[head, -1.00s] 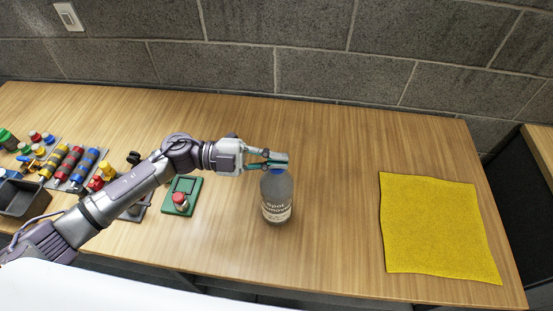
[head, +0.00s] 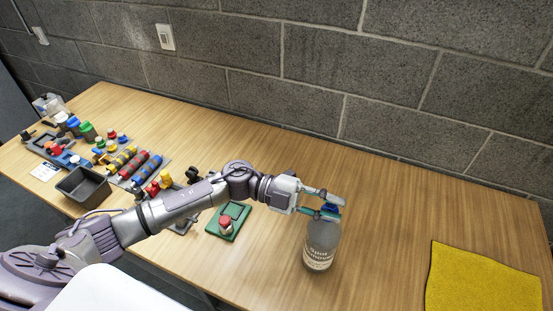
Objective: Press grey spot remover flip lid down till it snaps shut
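The spot remover bottle (head: 321,246) stands upright on the table, grey with a pale label. A bit of blue (head: 331,209) shows at its top, between the fingers of my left gripper (head: 340,209). The two fingers are apart, one on the far side and one on the near side of the bottle top. They hide most of the flip lid, so I cannot tell its angle or whether the fingers touch it. My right gripper is not in view.
A green pad with a red button (head: 226,222) lies left of the bottle. Several colourful fixtures and a dark open bin (head: 83,188) are at the left. A yellow cloth (head: 480,280) lies at the right. The table between bottle and cloth is clear.

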